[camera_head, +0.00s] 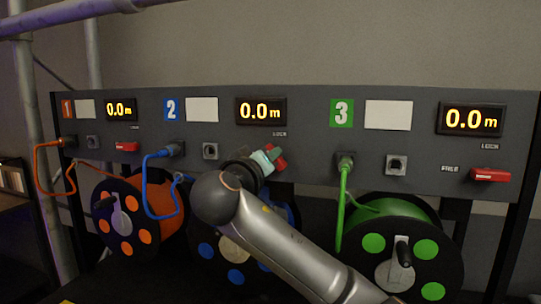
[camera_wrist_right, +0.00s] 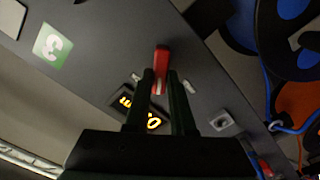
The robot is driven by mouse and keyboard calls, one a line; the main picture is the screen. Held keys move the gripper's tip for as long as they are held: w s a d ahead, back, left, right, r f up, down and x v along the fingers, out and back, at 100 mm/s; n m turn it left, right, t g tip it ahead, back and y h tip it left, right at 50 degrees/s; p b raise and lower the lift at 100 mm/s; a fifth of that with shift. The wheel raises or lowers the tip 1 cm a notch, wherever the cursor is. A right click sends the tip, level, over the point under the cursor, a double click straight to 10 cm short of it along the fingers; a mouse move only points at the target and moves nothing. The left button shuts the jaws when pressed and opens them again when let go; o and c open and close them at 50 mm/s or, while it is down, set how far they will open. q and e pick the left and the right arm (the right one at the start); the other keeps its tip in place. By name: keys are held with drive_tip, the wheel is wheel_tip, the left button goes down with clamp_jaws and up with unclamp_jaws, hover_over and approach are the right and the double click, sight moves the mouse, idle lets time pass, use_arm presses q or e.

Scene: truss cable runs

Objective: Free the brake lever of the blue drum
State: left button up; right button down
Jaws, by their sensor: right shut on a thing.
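The blue drum (camera_head: 234,249) hangs under the panel marked 2, partly hidden behind my right arm; it also shows in the right wrist view (camera_wrist_right: 243,25). Its red brake lever (camera_head: 281,161) is mostly covered by my right gripper (camera_head: 266,158) in the head view and looks tilted there. In the right wrist view the lever (camera_wrist_right: 162,56) stands out between the two dark fingers (camera_wrist_right: 163,92), which are closed on it. Small labels beside it are too blurred to read. My left gripper is not in view.
The orange drum (camera_head: 138,215) and the green drum (camera_head: 400,245) hang to either side. The green drum's red lever (camera_head: 490,175) lies flat. A blue cable (camera_head: 150,185) and a green cable (camera_head: 343,200) loop out from the panel. The display (camera_head: 261,111) above reads 0.0 m.

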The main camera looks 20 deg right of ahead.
drive_tip(key=shift+w+a+f+n+p, duration=0.15)
drive_tip(key=shift+n+p, duration=1.3)
drive_tip(key=shift+n, duration=1.05)
drive_tip(key=shift+s+f+n+p, duration=0.15)
drive_tip(key=shift+n+p, duration=1.3)
drive_tip(key=shift+n, duration=1.05)
drive_tip(key=shift+w, duration=0.1)
drive_tip(key=c, duration=0.8)
unclamp_jaws()
drive_tip(key=shift+o, duration=0.2)
